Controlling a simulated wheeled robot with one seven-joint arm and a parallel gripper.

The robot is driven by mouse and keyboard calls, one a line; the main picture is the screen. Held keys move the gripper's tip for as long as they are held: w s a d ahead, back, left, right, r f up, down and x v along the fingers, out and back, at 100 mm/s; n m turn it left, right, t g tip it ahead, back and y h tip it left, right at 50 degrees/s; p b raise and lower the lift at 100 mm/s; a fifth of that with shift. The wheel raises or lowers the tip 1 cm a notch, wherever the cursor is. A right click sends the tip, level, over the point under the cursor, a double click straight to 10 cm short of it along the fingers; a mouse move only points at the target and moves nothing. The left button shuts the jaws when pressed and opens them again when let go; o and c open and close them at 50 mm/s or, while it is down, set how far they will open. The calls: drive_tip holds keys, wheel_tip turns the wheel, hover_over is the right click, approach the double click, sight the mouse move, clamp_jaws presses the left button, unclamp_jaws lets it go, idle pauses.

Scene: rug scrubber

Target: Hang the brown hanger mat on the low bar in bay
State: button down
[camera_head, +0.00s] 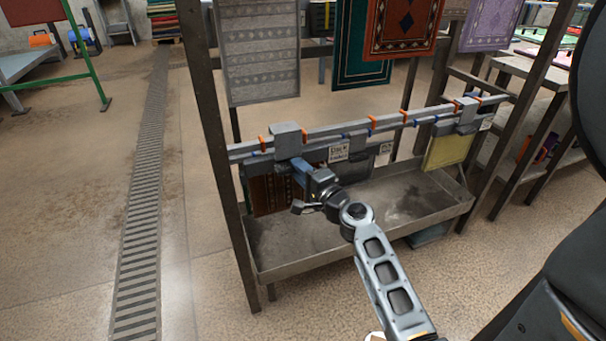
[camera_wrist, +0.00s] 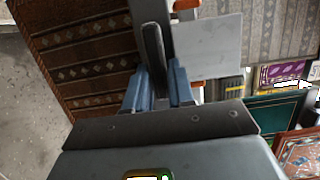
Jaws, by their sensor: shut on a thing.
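The brown hanger mat (camera_head: 272,194) hangs below the left part of the low bar (camera_head: 390,121), with its patterned brown cloth over the tray. Its grey hanger top (camera_head: 288,140) is at the bar and appears to lie over it; whether the bar bears its weight I cannot tell. My gripper (camera_head: 303,168) is at the front of the hanger, below the bar. In the wrist view, the blue fingers (camera_wrist: 160,88) are shut on the hanger's dark upright grip (camera_wrist: 153,55). The brown mat also shows there at upper left (camera_wrist: 85,55). My gripper partly hides the mat in the head view.
Orange and blue marks divide the bar. A yellow mat (camera_head: 447,150) hangs at the bar's right. A metal tray (camera_head: 350,235) lies below. A grey mat (camera_head: 259,55) and other rugs hang above. Dark posts (camera_head: 212,150) flank the rack.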

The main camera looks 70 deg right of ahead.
drive_tip(key=shift+w+d+r, duration=0.1)
drive_tip(key=shift+w+d, duration=0.7)
drive_tip(key=shift+d, duration=0.15)
drive_tip(key=shift+f+b, duration=1.45)
drive_tip(key=shift+f, duration=0.1)
